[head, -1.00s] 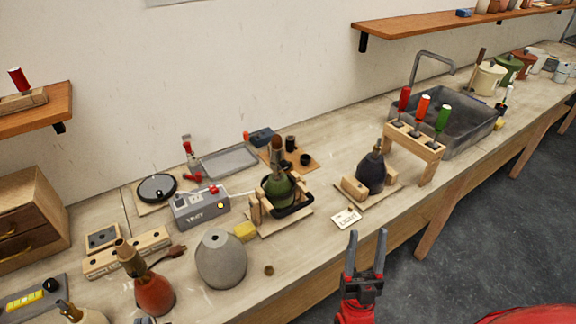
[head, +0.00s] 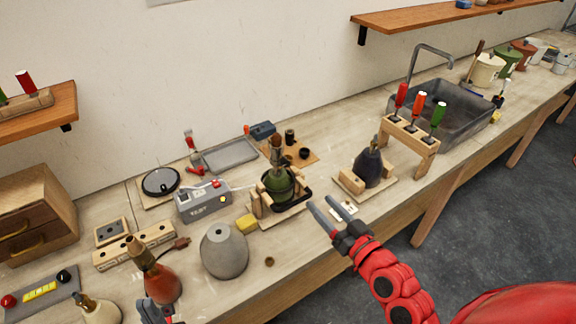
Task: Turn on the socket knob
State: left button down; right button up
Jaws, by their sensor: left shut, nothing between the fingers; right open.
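A green lamp base (head: 279,187) stands upright in a wooden cradle (head: 258,206), with a brown socket (head: 276,150) on top. The socket's knob is too small to make out. A white cord runs toward it from the grey test box (head: 204,203) on its left. My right gripper (head: 322,204) is open and empty, in front and to the right of the green lamp, apart from it in the picture. My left gripper (head: 155,312) is shut and empty at the bottom edge, overlapping the foot of the orange-red lamp base (head: 162,285); contact cannot be told.
A dark lamp base (head: 369,168) stands in a second cradle, near a wooden rack (head: 430,145) with screwdrivers. A grey lamp base (head: 224,252) and yellow sponge (head: 247,223) sit left of the green lamp. A card (head: 343,210) lies partly behind my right gripper. The sink (head: 455,127) is farther right.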

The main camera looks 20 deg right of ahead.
jog(key=b, duration=0.9)
send_near(287, 164)
jog(key=w, duration=0.1)
jog(key=p+x, duration=0.1)
jog(key=x, duration=0.2)
jog(key=p+x, duration=0.2)
jog(key=x, duration=0.1)
jog(key=shift+w+a+r, duration=0.1)
jog(key=shift+w+a, duration=0.15)
jog(key=shift+a, duration=0.1)
jog(key=shift+x, duration=0.9)
jog(key=shift+d, duration=0.1)
grip_shut()
